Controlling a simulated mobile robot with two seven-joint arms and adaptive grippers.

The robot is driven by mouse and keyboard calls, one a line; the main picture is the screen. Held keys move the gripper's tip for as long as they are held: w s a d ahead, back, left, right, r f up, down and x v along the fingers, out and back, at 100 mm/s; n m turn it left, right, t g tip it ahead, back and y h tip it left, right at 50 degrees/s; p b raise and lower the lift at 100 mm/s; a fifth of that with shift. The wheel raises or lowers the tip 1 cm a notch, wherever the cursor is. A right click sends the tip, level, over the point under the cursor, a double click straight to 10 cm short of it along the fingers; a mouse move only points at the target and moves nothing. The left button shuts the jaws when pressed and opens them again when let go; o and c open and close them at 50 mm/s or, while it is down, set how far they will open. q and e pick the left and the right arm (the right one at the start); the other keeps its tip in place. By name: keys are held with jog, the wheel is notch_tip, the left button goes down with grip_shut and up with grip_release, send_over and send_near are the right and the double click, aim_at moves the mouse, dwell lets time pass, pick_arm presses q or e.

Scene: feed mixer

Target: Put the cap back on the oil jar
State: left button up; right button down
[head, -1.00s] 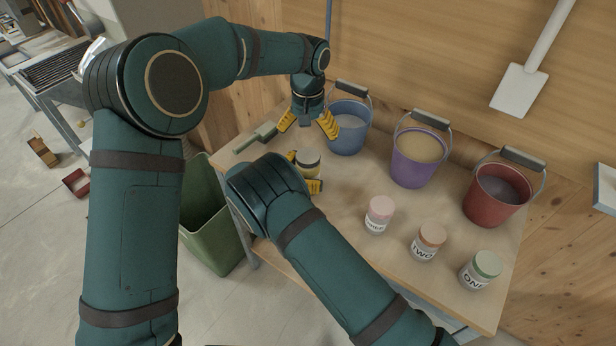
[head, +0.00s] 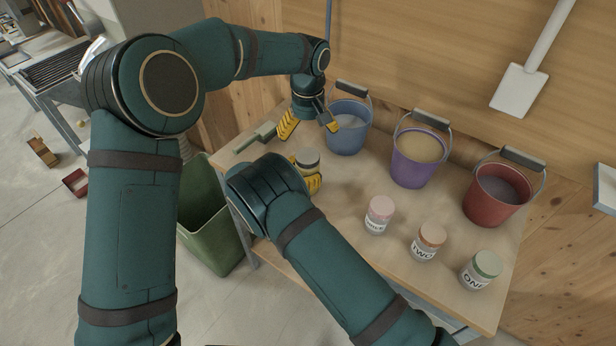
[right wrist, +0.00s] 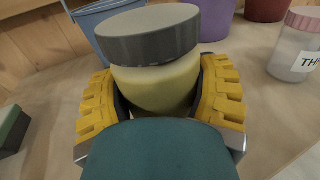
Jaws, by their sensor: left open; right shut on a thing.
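The oil jar (right wrist: 160,88) is a squat jar with yellowish contents. A dark grey cap (right wrist: 148,42) with a lighter top sits on its mouth, and the capped top (head: 307,156) shows in the head view. I cannot tell whether the cap is fully seated or tightened. My right gripper (head: 309,174) is shut on the jar, its yellow fingers on either side of the body below the cap. My left gripper (head: 307,122) is open and empty, pointing down above and behind the jar, apart from the cap.
A blue bucket (head: 347,140) stands close behind the jar, with purple (head: 413,170) and red (head: 490,207) buckets to the right. Labelled jars with pink (head: 379,215), orange (head: 430,238) and green (head: 482,268) lids stand along the front.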

aim_at(308, 156)
pick_arm(q)
jog(key=n, duration=0.6)
jog(key=shift+n, duration=0.4)
jog(key=n, duration=0.6)
jog(key=shift+f, duration=4)
